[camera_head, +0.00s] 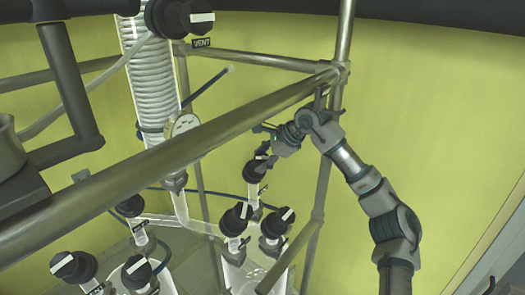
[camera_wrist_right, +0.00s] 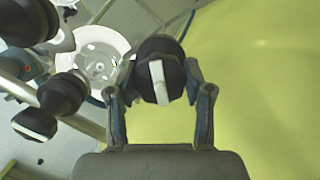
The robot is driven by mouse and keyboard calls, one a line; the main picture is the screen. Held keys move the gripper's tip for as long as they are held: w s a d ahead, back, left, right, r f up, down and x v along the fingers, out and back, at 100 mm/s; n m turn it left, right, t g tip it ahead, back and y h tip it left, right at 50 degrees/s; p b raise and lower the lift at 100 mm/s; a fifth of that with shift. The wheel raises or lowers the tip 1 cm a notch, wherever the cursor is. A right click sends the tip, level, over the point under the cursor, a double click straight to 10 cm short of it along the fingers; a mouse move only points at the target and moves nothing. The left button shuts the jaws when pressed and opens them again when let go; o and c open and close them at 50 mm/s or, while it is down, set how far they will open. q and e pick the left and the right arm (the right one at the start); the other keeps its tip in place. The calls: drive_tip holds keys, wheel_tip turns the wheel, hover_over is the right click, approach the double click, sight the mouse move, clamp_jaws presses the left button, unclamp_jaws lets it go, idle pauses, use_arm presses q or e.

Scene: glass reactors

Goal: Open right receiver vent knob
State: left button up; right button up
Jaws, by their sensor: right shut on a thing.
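The vent knob (camera_wrist_right: 158,72) is a black round knob with a white bar, seen from above between my right fingers in the right wrist view. Its bar points roughly along the hand, slightly tilted. In the head view this knob (camera_head: 255,172) sits just below my right gripper (camera_head: 264,149), on the glass receiver's upper piping. My right gripper also shows in the wrist view (camera_wrist_right: 160,84), shut on the knob with one finger on each side. The fingers partly hide the knob in the head view. My left gripper is not in view.
Other black knobs (camera_head: 235,219) with white bars stand below on the glassware. A thick metal frame bar (camera_head: 170,160) crosses the foreground. A pressure gauge (camera_head: 184,124) and a coiled glass condenser (camera_head: 155,75) stand left of the gripper. A yellow wall (camera_head: 430,120) lies behind.

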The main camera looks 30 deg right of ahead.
drive_tip(key=shift+n+p, duration=0.75)
drive_tip(key=shift+n, duration=0.25)
drive_tip(key=shift+g, duration=0.3)
drive_tip(key=o, duration=1.1)
drive_tip(key=shift+c, duration=0.2)
drive_tip(key=shift+o, duration=0.5)
drive_tip(key=shift+w+d, duration=0.1)
drive_tip(key=shift+d, duration=0.05)
